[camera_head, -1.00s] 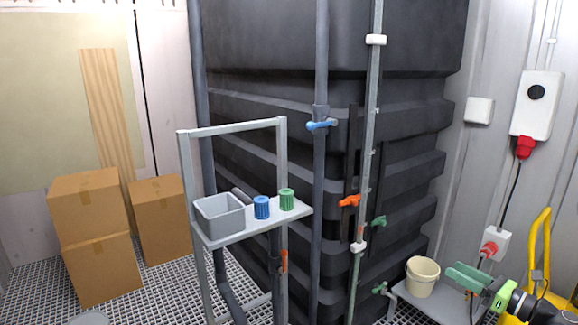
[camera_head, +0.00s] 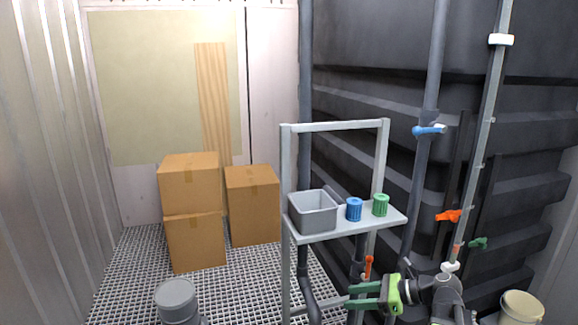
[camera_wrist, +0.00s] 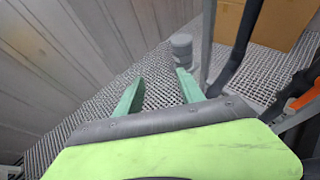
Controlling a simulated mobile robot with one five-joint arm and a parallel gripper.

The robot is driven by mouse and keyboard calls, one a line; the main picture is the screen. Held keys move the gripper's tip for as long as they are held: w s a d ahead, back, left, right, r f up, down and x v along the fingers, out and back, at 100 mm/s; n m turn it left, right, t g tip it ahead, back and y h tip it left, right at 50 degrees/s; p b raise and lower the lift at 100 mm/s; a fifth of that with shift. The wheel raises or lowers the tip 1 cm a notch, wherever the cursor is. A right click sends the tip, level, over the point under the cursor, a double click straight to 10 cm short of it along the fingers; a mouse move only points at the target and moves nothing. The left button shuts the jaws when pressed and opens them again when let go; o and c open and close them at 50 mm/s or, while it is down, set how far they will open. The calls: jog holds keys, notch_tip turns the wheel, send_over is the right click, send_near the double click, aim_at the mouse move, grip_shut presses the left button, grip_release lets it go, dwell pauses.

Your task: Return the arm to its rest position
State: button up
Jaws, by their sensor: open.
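My gripper (camera_head: 362,295) shows at the lower right of the head view, at the end of my arm. Its two green fingers are apart, point left and hold nothing. They appear below the small shelf and in front of the frame's lower pipes. In the wrist view my gripper (camera_wrist: 158,92) also has its fingers spread, with only grated floor between them. A grey capped cylinder (camera_wrist: 181,46) stands on the floor beyond the fingertips. The same cylinder shows at the bottom of the head view (camera_head: 176,298).
The shelf frame (camera_head: 344,232) bears a grey bin (camera_head: 313,213), a blue cap (camera_head: 354,209) and a green cap (camera_head: 380,205). The black tank (camera_head: 400,70) with pipes and valves fills the right. Cardboard boxes (camera_head: 190,185) stand at the back left. A cream bucket (camera_head: 521,308) is lower right. Grated floor (camera_head: 130,270) is open at left.

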jog(key=s+a+f+n+g+h, duration=0.2)
jog(key=a+f+n+g, duration=0.3)
jog(key=a, duration=0.6)
jog(key=s+a+f+n+h, duration=0.1)
jog(key=s+f+n+h, duration=0.3)
jog(key=f+n+h, duration=0.55)
jog(key=d+n, duration=0.7)
jog(key=n, duration=0.2)
notch_tip(320, 180, up, 13)
jog(key=p, duration=1.3)
jog(key=shift+a+r, duration=0.15)
jog(key=shift+r, duration=0.05)
jog(key=shift+m+h, duration=0.25)
